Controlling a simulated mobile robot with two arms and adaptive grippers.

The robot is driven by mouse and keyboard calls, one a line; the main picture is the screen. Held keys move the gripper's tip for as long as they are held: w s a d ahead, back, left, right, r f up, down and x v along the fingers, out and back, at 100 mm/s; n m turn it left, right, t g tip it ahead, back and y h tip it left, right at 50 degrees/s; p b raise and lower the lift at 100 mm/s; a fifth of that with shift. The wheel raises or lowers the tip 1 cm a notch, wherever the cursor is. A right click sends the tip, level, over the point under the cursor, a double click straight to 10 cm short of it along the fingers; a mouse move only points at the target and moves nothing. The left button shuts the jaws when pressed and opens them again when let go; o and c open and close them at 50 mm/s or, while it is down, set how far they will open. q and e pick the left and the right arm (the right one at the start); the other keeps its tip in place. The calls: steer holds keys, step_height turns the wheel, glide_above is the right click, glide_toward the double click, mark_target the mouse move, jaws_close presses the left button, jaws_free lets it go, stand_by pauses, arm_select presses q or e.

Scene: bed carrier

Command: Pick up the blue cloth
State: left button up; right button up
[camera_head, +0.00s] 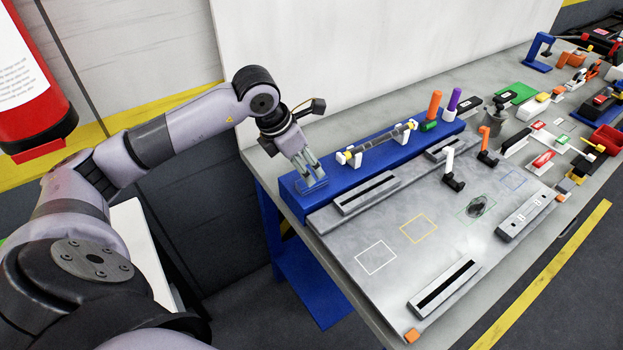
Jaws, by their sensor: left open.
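My left gripper (311,174) points down over the left end of a long blue block (388,147) along the back of the workbench. Its fingers are open. A small blue patch (314,189) lies on the block right below the fingertips. It may be the blue cloth, but it blends with the blue block and I cannot tell for sure. I cannot tell whether the fingertips touch it. My right gripper is not in view.
A grey plate (392,284) with coloured square outlines lies on the workbench (463,317). A grey and yellow bar (378,143), an orange cylinder (434,104) and a purple cylinder (453,102) are on the blue block. Several tools crowd the right. A white panel stands behind.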

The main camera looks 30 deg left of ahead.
mark_target(300, 186)
arm_select(q)
steer(key=shift+d+f+p, duration=0.1)
steer(key=shift+f+p, duration=0.2)
steer(key=p+x, duration=0.1)
steer(key=x, duration=0.2)
steer(key=shift+w+f, duration=0.2)
steer(key=shift+f, duration=0.15)
steer(key=shift+w+f, duration=0.15)
steer(key=shift+f, duration=0.25)
steer(key=shift+c, duration=0.2)
steer(key=shift+r, duration=0.1)
steer(key=c, duration=1)
steer(key=shift+r, duration=0.1)
